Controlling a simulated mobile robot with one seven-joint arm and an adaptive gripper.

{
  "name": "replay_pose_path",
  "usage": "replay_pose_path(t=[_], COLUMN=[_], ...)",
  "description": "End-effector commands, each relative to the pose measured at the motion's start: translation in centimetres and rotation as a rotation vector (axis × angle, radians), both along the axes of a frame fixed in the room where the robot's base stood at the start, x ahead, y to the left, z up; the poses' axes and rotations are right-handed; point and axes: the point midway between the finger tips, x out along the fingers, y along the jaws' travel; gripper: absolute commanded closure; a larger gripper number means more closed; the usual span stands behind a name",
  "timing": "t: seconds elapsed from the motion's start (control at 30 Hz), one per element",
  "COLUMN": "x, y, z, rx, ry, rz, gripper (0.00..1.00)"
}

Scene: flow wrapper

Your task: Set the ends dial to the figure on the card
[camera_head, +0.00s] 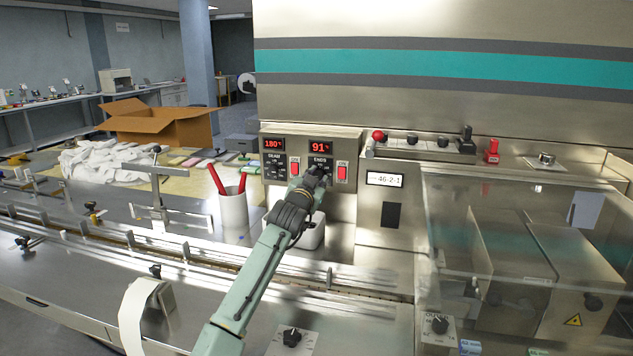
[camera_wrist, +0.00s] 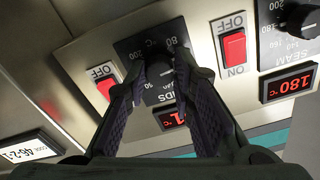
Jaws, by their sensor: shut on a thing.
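The ENDS dial is a black knob on a dark scale plate, seen in the wrist view (camera_wrist: 158,82) upside down between my fingertips. My gripper (camera_head: 314,178) is at the control panel, its two fingers closed on the sides of this knob; it also shows in the wrist view (camera_wrist: 160,70). The red ENDS display (camera_head: 320,147) reads 91° in the head view. In the wrist view my fingers partly cover that display (camera_wrist: 170,120). The knob's pointer is hard to read. I cannot make out a card with a set figure.
The SEAM dial (camera_wrist: 299,20) and its display (camera_head: 274,143), reading 180°, are beside it. Red switches (camera_head: 342,173) flank the ENDS dial. A code display (camera_head: 385,180) reads 46-2-1. A cup with red-handled tools (camera_head: 232,210) stands left of my arm.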

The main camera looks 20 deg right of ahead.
Motion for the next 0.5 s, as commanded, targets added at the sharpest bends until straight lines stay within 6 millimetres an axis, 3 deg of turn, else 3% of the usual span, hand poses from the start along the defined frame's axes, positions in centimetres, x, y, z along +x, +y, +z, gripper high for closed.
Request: replay_pose_path(t=[0.5], x=[0.04], y=[0.06], z=[-0.09], rx=[0.408], ry=[-0.273], rz=[0.001], gripper=[1.00])
